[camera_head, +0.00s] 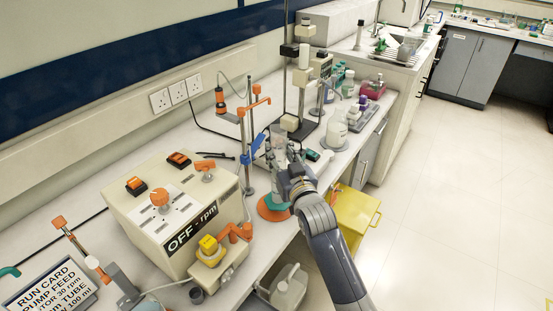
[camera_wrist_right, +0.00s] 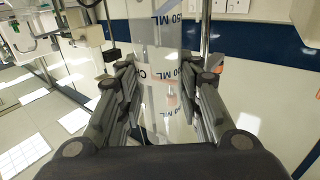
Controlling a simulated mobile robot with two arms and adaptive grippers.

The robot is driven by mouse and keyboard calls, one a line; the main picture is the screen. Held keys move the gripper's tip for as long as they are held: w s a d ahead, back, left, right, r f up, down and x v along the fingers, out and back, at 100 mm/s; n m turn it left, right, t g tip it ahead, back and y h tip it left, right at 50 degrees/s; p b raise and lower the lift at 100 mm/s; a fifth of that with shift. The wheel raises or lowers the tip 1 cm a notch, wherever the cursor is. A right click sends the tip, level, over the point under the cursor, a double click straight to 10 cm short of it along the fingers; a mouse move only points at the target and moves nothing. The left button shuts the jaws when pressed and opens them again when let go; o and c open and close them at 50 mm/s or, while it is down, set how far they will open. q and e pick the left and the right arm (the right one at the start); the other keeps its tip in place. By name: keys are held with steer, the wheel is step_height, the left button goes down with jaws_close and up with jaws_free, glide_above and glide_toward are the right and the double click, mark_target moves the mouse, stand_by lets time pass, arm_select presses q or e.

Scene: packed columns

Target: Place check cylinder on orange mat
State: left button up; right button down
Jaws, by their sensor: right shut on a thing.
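The check cylinder is a clear, tall cylinder (camera_head: 278,143) with dark "ML" lettering, seen clearly in the wrist view (camera_wrist_right: 166,40). My right gripper (camera_head: 290,175) is shut around it, with one finger on each side in the wrist view (camera_wrist_right: 160,90). The cylinder looks roughly upright. The orange mat (camera_head: 267,213) lies near the bench's front edge, below the gripper. A teal round part, perhaps the cylinder's foot, shows over the mat. I cannot tell whether it touches the mat. My left gripper is out of view.
A metal stand (camera_head: 247,140) with orange and blue clamps rises just left of the cylinder. A pump box (camera_head: 178,215) marked "OFF - rpm" stands further left. A yellow bin (camera_head: 356,210) is below the bench.

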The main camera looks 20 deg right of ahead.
steer(key=shift+w+a, duration=0.2)
steer(key=shift+w, duration=0.55)
step_height(320, 180, down, 4)
steer(key=shift+r, duration=0.1)
steer(key=c, duration=1.3)
jaws_free()
steer(key=shift+c, duration=0.2)
steer(key=shift+o, duration=1.1)
arm_select(q)
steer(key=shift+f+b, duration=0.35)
steer(key=shift+b, duration=0.05)
arm_select(e)
steer(key=s, duration=1.2)
steer(key=shift+d, duration=0.2)
